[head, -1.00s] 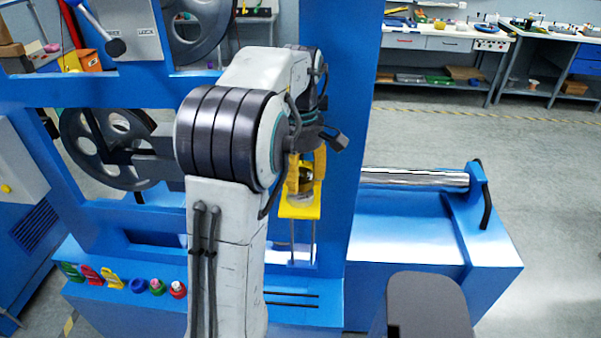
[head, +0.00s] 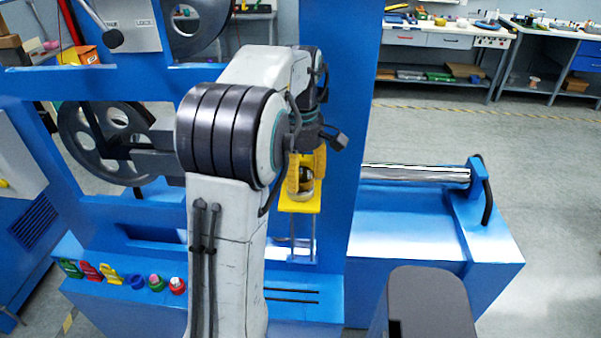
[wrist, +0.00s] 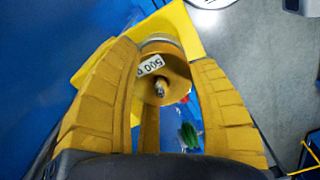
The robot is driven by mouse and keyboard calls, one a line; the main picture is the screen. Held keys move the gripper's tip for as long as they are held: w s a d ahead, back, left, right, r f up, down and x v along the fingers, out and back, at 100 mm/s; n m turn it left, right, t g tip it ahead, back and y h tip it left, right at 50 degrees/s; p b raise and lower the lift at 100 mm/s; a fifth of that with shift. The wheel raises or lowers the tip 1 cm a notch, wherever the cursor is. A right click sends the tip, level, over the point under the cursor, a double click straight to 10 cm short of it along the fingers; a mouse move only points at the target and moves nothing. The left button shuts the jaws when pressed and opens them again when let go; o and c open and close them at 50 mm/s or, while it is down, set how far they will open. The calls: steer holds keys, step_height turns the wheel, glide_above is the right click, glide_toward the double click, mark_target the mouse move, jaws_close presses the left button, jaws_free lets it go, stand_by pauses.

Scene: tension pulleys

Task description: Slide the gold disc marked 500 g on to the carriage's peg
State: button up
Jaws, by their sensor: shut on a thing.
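The gold disc (wrist: 175,75) with its white "500 g" label sits between the two yellow fingers of my gripper (wrist: 165,85) in the wrist view. The fingers are shut on it from both sides. A small metal tip (wrist: 160,88), seemingly the peg's end, shows at the disc's middle; how far the disc is along it I cannot tell. The yellow carriage (wrist: 185,25) lies right behind the disc. In the head view, the carriage (head: 300,207) is just below my gripper (head: 307,172), in front of the blue column, and the disc is mostly hidden.
The blue machine frame (head: 347,120) stands close behind and beside my arm. A dark spoked wheel (head: 85,150) is at left. A shiny roller (head: 415,174) lies at right. Coloured buttons and levers (head: 135,280) line the front ledge. Open grey floor lies to the right.

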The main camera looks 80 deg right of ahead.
steer(key=shift+f+b, duration=0.35)
steer(key=shift+f, duration=0.15)
stand_by(0.5)
steer(key=o, duration=1.3)
steer(key=shift+f, duration=0.1)
steer(key=shift+r, duration=6)
